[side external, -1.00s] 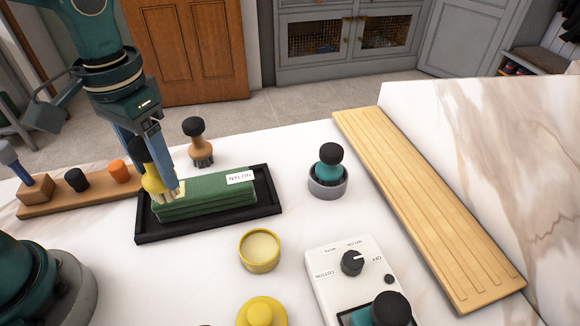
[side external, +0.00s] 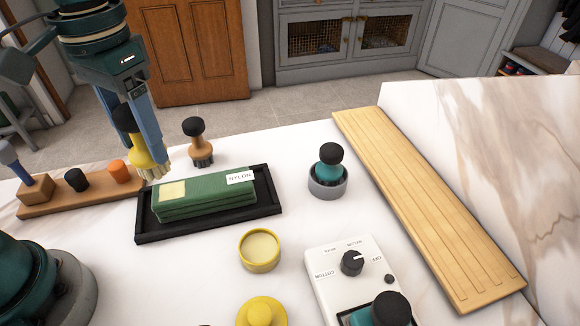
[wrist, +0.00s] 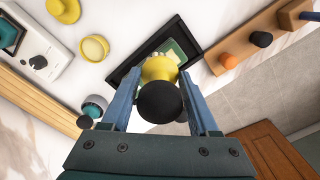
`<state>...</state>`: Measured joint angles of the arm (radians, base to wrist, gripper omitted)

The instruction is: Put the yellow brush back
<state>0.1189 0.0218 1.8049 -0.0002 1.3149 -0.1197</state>
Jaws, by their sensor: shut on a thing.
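The yellow brush (side external: 139,153) has a black knob on top and pale bristles below. My gripper (side external: 142,150) is shut on it and holds it raised, bristles down, near the left end of the green block and the rack. In the wrist view the yellow brush (wrist: 160,72) sits between the two blue fingers of my gripper (wrist: 161,98). The wooden rack (side external: 85,197) at the left holds a black knob (side external: 77,180), an orange knob (side external: 119,171) and a blue-handled tool (side external: 10,155). The green block (side external: 205,197), labelled NYLON, lies in a black tray (side external: 262,210) with a pale yellow patch on its left end.
A tan brush (side external: 200,144) stands behind the tray. A teal brush sits in a grey cup (side external: 328,186). An open yellow tin (side external: 259,250), a yellow lid (side external: 262,312) and a white dial box (side external: 328,280) are in front. A grooved board (side external: 430,205) lies right.

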